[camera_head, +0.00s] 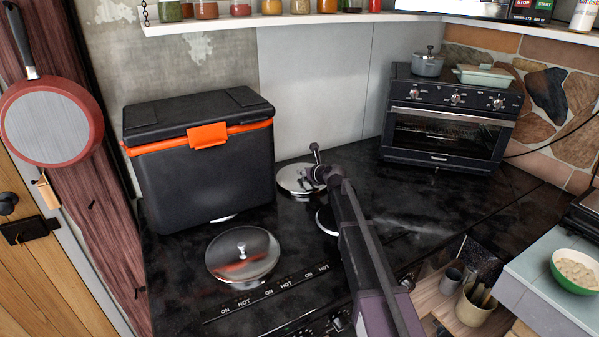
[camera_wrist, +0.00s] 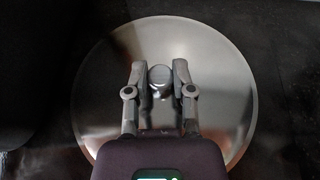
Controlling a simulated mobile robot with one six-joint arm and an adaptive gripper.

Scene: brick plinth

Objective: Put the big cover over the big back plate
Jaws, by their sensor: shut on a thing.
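My gripper (camera_head: 317,174) is at the back right of the black stove top. In the wrist view, my gripper (camera_wrist: 160,78) has its fingers on either side of the round knob of a wide, shiny metal cover, which I take as the big cover (camera_wrist: 220,100). In the head view this cover (camera_head: 292,181) lies level, at or just above the stove top; I cannot tell if it touches. The back plate is not visible beneath it. Another shiny round cover with a knob (camera_head: 243,256) lies at the front left.
A black cooler box with an orange latch (camera_head: 208,139) stands on the back left of the stove, close to the held cover's left. A round metal plate (camera_head: 327,220) shows partly behind my arm. A toaster oven (camera_head: 450,115) stands at the right. A jar shelf (camera_head: 215,25) hangs above.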

